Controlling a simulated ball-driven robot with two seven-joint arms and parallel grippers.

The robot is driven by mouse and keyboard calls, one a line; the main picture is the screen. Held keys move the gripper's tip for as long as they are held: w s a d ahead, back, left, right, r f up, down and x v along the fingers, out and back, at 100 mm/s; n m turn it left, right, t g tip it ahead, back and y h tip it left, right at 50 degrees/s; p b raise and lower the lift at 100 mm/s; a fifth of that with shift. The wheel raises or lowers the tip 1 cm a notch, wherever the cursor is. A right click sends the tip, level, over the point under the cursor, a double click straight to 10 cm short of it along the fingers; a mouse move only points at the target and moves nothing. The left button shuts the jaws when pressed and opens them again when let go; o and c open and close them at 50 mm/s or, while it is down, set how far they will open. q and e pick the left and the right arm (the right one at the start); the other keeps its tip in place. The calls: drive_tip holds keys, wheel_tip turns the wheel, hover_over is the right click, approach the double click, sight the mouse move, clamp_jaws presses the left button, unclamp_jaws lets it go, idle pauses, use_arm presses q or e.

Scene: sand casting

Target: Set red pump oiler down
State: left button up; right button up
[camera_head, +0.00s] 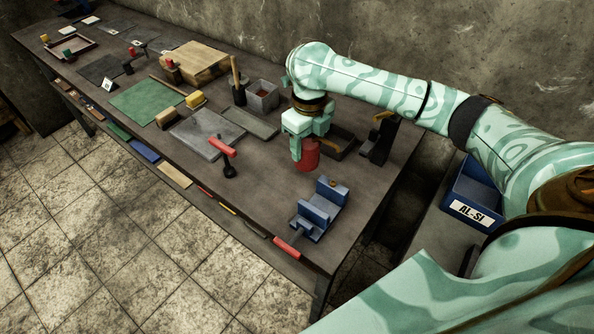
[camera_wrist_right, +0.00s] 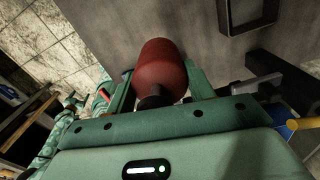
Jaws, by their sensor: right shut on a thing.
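The red pump oiler (camera_head: 307,156) is in my right gripper (camera_head: 309,142), over the right part of the dark workbench (camera_head: 265,178). In the right wrist view the oiler's rounded red body (camera_wrist_right: 161,66) sits between the two green fingers, with its dark neck toward the palm. The fingers are shut on it. The oiler is at or just above the bench top; I cannot tell if its base touches. A small mint-patterned part of mine shows at the left of the right wrist view; any left gripper there is too small to read.
A red-handled tool (camera_head: 224,148), grey plate (camera_head: 205,134) and grey bin (camera_head: 262,96) lie to the left. Bare bench lies left of the oiler.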

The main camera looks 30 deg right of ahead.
sight(307, 160)
wheel_tip(307, 160, down, 6)
drive_tip(key=shift+r+b, duration=0.1)
drive_tip(key=shift+b, duration=1)
wheel_tip(307, 160, down, 4)
drive_tip(key=shift+r+b, duration=0.25)
drive_tip(key=shift+b, duration=0.5)
drive_tip(key=shift+f, duration=0.15)
use_arm(q)
drive_tip(key=f, duration=0.1)
drive_tip(key=s+f, duration=0.2)
drive_tip(key=f, duration=0.1)
drive_tip(key=shift+a, duration=0.15)
use_arm(e)
drive_tip(key=o, duration=1.2)
drive_tip(key=shift+o, duration=0.2)
use_arm(q)
drive_tip(key=r+p, duration=0.2)
drive_tip(key=w+r+p, duration=0.1)
drive_tip(key=r+p, duration=0.2)
use_arm(e)
wheel_tip(307, 160, up, 12)
drive_tip(key=shift+r, duration=0.15)
